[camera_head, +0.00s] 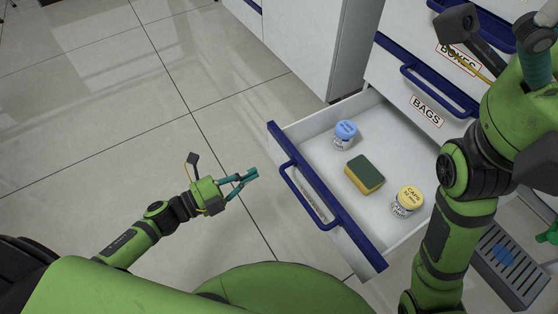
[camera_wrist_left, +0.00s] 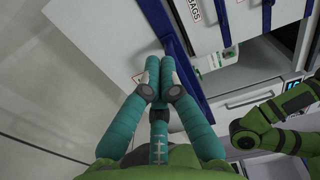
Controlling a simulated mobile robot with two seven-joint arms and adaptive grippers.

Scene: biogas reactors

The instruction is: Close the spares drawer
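The open drawer (camera_head: 325,195) juts out low from the white cabinet, with a blue front edge and a blue bar handle (camera_head: 300,192). Its front label is too oblique to read. Inside are a blue-lidded jar (camera_head: 345,133), a green and yellow sponge (camera_head: 365,174) and a yellow-lidded jar (camera_head: 407,202). My left gripper (camera_head: 254,173) is in front of the drawer, left of the handle and apart from it in the head view. In the left wrist view its teal fingers (camera_wrist_left: 160,68) are together with nothing visible between them. My right gripper (camera_head: 535,45) is partly cut off at the upper right.
Shut drawers labelled BAGS (camera_head: 428,110) and BOXES (camera_head: 458,60) are above the open one. My right arm passes over the drawer's right side. A grey slotted tray (camera_head: 515,268) is at the lower right. Tiled floor (camera_head: 130,130) is clear to the left.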

